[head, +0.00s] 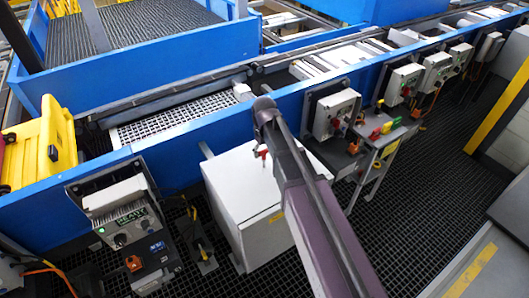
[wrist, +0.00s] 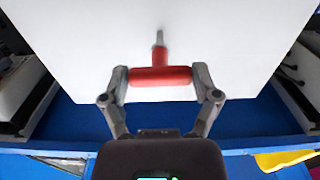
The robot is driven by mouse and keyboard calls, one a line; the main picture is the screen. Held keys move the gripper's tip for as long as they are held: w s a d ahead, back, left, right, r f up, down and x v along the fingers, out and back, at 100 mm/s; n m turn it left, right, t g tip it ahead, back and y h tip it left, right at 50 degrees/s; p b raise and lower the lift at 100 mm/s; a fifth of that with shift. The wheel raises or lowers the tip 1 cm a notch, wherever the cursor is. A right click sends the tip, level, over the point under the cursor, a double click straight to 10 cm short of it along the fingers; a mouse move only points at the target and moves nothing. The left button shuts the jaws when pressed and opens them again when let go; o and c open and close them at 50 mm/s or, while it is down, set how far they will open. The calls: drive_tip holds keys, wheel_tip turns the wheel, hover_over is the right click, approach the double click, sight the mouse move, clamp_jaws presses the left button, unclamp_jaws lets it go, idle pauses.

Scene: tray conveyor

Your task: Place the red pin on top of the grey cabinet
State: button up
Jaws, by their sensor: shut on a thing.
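The red pin (wrist: 160,76) is T-shaped, with a red crossbar and a grey metal tip. In the wrist view my gripper (wrist: 161,77) is shut on the two ends of the crossbar, and the tip points away from the gripper body. The pale grey cabinet (wrist: 90,45) fills the background behind the pin. In the head view the red pin (head: 263,152) shows small over the top of the cabinet (head: 246,200), beside my arm. My arm hides part of the cabinet. I cannot tell whether the pin touches its top.
The blue conveyor side (head: 190,150) runs behind the cabinet. A control box (head: 125,215) stands at the left, and a small stand (head: 378,138) with coloured items at the right. A yellow case (head: 52,140) is at the far left. The dark grating floor (head: 420,200) at right is clear.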

drive_tip(key=shift+f, duration=0.2)
drive_tip(key=o, duration=1)
drive_tip(key=shift+c, duration=0.2)
drive_tip(key=shift+r, duration=0.25)
wheel_tip(320, 180, up, 12)
drive_tip(key=p, duration=1.2)
drive_tip(key=s+d+m, duration=0.3)
drive_tip(key=s+d, duration=0.3)
drive_tip(key=d, duration=0.3)
drive_tip(key=s+d+m, duration=0.3)
drive_tip(key=s+d, duration=0.4)
drive_tip(key=d, duration=0.3)
drive_tip(key=shift+s+d+m, duration=0.2)
drive_tip(key=shift+d+m, duration=0.05)
drive_tip(key=shift+m, duration=0.15)
